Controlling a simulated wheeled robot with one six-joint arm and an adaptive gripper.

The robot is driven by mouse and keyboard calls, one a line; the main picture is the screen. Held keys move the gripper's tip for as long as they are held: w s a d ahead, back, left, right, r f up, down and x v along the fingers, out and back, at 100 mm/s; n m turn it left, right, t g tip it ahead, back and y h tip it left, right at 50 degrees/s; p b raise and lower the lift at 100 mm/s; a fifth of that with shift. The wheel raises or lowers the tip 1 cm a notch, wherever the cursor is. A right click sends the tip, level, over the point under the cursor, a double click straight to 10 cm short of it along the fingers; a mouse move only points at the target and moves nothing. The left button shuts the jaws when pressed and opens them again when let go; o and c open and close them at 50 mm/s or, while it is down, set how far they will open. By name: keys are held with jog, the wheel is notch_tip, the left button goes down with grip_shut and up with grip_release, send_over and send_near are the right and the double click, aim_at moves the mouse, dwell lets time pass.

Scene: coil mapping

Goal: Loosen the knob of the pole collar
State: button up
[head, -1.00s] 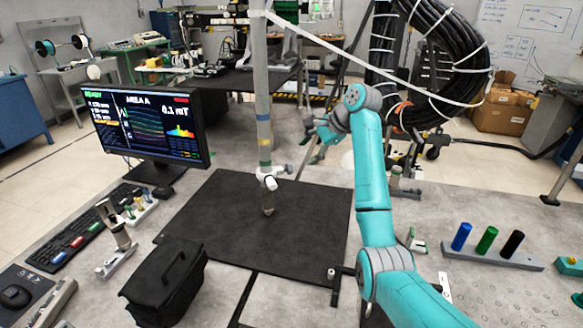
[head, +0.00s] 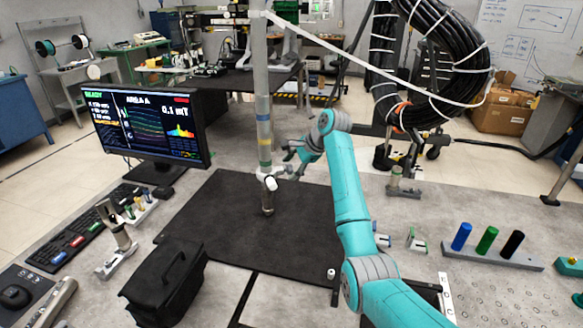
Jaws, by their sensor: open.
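The white pole collar (head: 268,171) sits around the pole below the bands. Its knob (head: 271,183) appears as a small white round end at the collar's front; its details are too small to tell. A dark-tipped probe end (head: 267,209) hangs below the collar. My gripper (head: 288,156) is open and empty, just right of the pole and slightly above the collar, apart from both. My wrist partly hides the gripper's rear.
A monitor (head: 150,122) stands left of the mat (head: 215,235). A black case (head: 165,283) sits at the front left. A rack with blue, green and black cylinders (head: 492,259) is at the right. A white cable (head: 375,65) runs from the pole top to the coil (head: 440,70).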

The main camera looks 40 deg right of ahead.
jog(key=shift+f, duration=0.1)
grip_shut()
jog(key=shift+t, duration=0.4)
jog(key=t, duration=0.2)
jog(key=n+t, duration=0.1)
jog(key=shift+s+f+h, duration=0.25)
jog(key=shift+h, duration=0.15)
jog(key=shift+a+f+n+t, duration=0.1)
jog(key=shift+n+t, duration=0.3)
jog(key=shift+t, duration=1.2)
grip_release()
